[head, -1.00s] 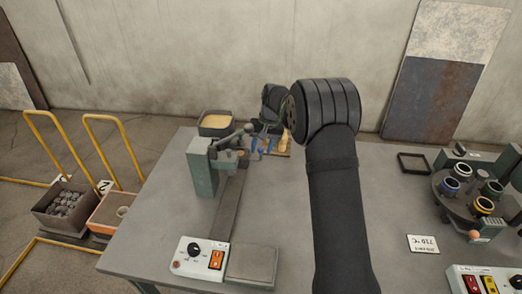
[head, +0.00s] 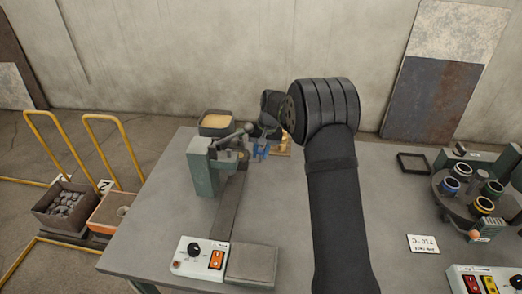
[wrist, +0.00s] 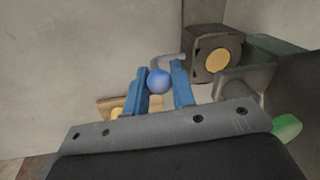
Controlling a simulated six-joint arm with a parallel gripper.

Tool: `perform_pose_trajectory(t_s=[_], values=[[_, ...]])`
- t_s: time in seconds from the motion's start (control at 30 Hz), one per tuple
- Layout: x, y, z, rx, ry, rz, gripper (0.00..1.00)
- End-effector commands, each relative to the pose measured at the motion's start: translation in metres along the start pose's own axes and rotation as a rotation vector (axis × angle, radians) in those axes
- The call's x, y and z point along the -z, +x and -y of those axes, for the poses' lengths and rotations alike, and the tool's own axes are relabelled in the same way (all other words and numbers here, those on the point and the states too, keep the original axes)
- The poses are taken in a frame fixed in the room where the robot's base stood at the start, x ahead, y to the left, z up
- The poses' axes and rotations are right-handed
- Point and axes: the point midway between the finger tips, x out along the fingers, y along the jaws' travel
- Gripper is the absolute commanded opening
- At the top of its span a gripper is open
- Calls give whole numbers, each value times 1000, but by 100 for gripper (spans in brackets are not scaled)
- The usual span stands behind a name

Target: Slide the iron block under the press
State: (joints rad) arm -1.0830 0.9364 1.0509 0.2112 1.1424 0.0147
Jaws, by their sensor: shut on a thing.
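My gripper (head: 261,151) is low beside the green press (head: 203,172), on its right. In the wrist view its two blue fingers (wrist: 160,88) are shut on a small blue ball (wrist: 158,82). A bent grey rod (wrist: 170,59) shows just beyond the ball; I cannot tell whether they are joined. A dark grey block (wrist: 213,54) with a round tan face stands just past the fingers, close to a green metal body (wrist: 272,54). This block may be the iron block, but I cannot be sure. In the head view the press lever and my fingers crowd this spot.
A tray of yellow sand (head: 216,122) stands behind the press. A control box (head: 199,260) and a flat grey plate (head: 251,265) are at the table's front. A turntable with coloured cups (head: 470,195) is at the right. The middle table is mostly clear.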

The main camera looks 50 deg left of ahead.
Motion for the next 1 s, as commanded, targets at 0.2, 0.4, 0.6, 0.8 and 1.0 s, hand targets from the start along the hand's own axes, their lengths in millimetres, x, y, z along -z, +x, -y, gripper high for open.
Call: perform_pose_trajectory(t_s=[0.2, 0.4, 0.6, 0.8, 1.0], values=[[-39, 0, 8, 0, -1, 3, 0], [-69, 2, 14, 0, -1, 1, 0], [-79, 3, 15, 1, 0, 0, 0], [-78, 3, 15, 0, 0, 0, 0], [-78, 3, 15, 0, 0, 0, 42]])
